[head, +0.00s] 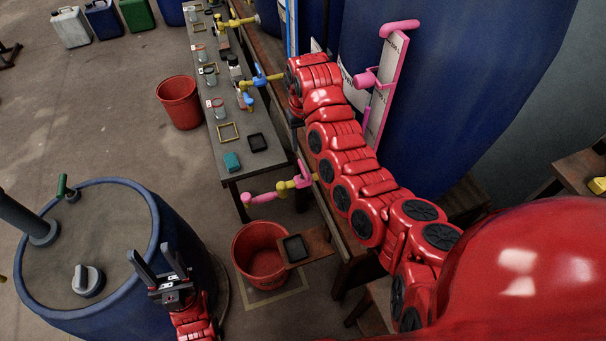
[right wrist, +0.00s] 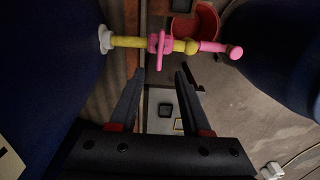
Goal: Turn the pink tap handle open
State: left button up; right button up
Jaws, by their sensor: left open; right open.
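The pink tap (head: 281,187) has a yellow body and a pink spout, and sticks out over a red bucket. Its pink handle (head: 303,174) is a bar set crosswise on the yellow pipe. In the right wrist view the pink handle (right wrist: 161,51) lies beyond my right gripper (right wrist: 161,73), whose fingers are apart and empty, with no contact visible. In the head view my right arm reaches up past the tap and its gripper is mostly hidden. My left gripper (head: 153,258) is open and empty above the blue drum at lower left.
A red bucket (head: 246,262) stands below the tap, beside a small wooden shelf (head: 317,245) with a black pad. A workbench (head: 259,161) with jars runs behind, near a blue-handled tap (head: 262,78). A large blue vat (head: 470,90) and blue drum (head: 110,210) flank the space.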

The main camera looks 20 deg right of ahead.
aim_at(303, 168)
notch_tip(303, 168, down, 8)
jog(key=b, duration=0.5)
jog(key=shift+f+b, duration=0.15)
jog(key=shift+b, duration=0.25)
notch_tip(303, 168, down, 5)
jog(key=shift+b, duration=0.55)
grip_shut()
